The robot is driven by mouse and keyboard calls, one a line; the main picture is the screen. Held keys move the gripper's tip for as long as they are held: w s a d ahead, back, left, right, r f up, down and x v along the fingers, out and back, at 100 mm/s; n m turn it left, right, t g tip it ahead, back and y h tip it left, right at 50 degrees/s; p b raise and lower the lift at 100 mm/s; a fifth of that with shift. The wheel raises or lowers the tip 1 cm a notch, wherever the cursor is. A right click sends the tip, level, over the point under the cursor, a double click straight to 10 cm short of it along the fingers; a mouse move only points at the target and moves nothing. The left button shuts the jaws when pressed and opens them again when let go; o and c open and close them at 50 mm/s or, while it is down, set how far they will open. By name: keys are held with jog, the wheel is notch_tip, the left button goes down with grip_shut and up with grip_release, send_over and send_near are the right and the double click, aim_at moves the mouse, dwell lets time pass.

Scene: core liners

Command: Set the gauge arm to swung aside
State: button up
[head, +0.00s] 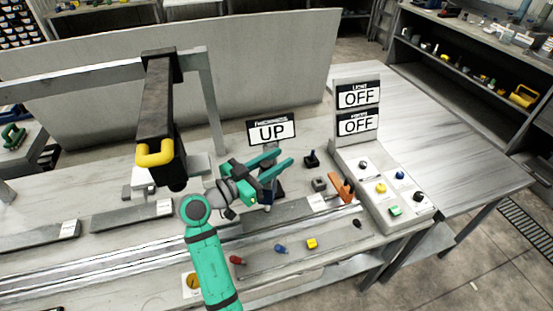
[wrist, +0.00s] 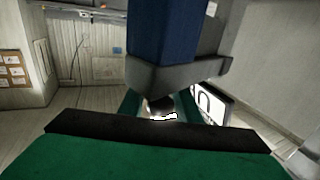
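My gripper (head: 284,159) is above the bench, left of the control panel, with its teal fingers apart and pointing right. A dark blue and black upright piece (head: 268,193) stands just below it, partly hidden by the fingers. In the wrist view a blue block with a dark grey end (wrist: 180,70) is close in front of the fingers (wrist: 160,104); I cannot tell whether they touch it. An orange angled piece (head: 341,190) stands by the panel's left edge, apart from my gripper. No part is readably labelled as the gauge arm.
A black arm with a yellow handle (head: 155,153) hangs from a grey frame at left. The button panel (head: 381,205) is at right, under two OFF signs (head: 358,107). Several small coloured knobs line the bench front.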

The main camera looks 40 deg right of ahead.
jog(key=shift+o, duration=0.9)
jog(key=shift+r, duration=0.1)
jog(key=s+a, duration=0.1)
jog(key=a, duration=0.9)
jog(key=shift+a, duration=0.35)
